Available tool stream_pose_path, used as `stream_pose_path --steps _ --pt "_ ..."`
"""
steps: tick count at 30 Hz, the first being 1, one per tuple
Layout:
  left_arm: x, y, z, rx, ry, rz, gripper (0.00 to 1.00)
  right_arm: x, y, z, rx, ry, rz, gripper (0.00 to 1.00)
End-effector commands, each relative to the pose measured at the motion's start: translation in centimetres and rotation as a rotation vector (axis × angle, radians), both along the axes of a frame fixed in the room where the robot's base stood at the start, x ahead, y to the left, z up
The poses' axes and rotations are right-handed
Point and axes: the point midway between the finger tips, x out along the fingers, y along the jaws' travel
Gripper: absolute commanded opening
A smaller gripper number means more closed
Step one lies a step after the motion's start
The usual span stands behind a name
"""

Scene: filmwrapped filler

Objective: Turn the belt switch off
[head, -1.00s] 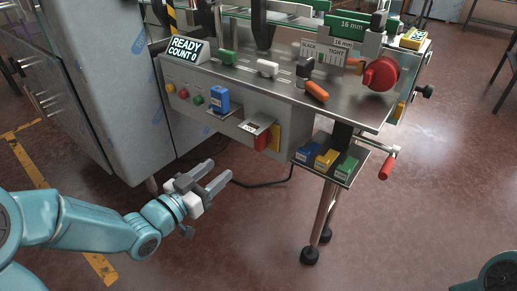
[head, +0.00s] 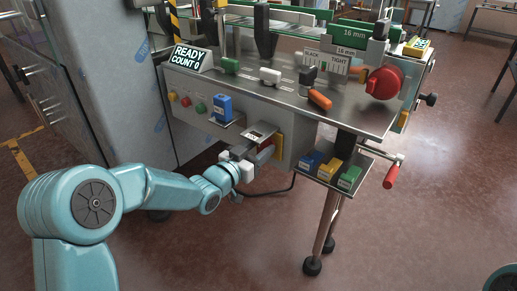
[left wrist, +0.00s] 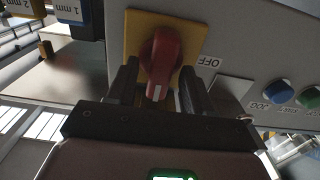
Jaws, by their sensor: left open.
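The belt switch is a red rotary knob on a yellow plate, on the machine's front panel. In the left wrist view the red knob (left wrist: 164,62) is close, with its white mark toward the bottom of the picture. The yellow plate (left wrist: 190,30) has an OFF label (left wrist: 209,61) to its right. My left gripper (left wrist: 158,82) is open, one finger on each side of the knob; contact cannot be told. In the head view my left gripper (head: 246,160) is at the panel and partly hides the red knob (head: 266,153). My right gripper is out of view.
A tray (head: 343,184) with blue, yellow and green blocks is to the right. A crank with a red handle (head: 390,175) sticks out beyond it. A grey cabinet (head: 110,80) stands left.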

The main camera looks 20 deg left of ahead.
Motion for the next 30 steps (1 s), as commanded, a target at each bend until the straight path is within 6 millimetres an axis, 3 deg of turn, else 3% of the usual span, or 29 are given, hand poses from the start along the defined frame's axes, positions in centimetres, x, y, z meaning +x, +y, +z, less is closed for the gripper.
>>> stream_pose_path --steps 8,12,13,23,30 --pt "0.11 -0.04 0.01 0.000 0.000 0.000 0.48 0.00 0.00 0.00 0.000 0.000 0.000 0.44" --pt "0.10 -0.04 0.01 0.000 0.000 0.000 0.02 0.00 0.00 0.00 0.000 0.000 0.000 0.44" --pt "0.10 -0.04 0.01 0.000 0.000 0.000 0.00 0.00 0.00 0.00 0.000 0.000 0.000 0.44" --pt "0.10 -0.02 -0.05 -0.036 0.013 -0.001 0.00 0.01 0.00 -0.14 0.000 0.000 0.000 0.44" --pt "0.14 0.08 -0.14 -0.167 0.062 -0.001 0.00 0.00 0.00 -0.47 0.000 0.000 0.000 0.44"
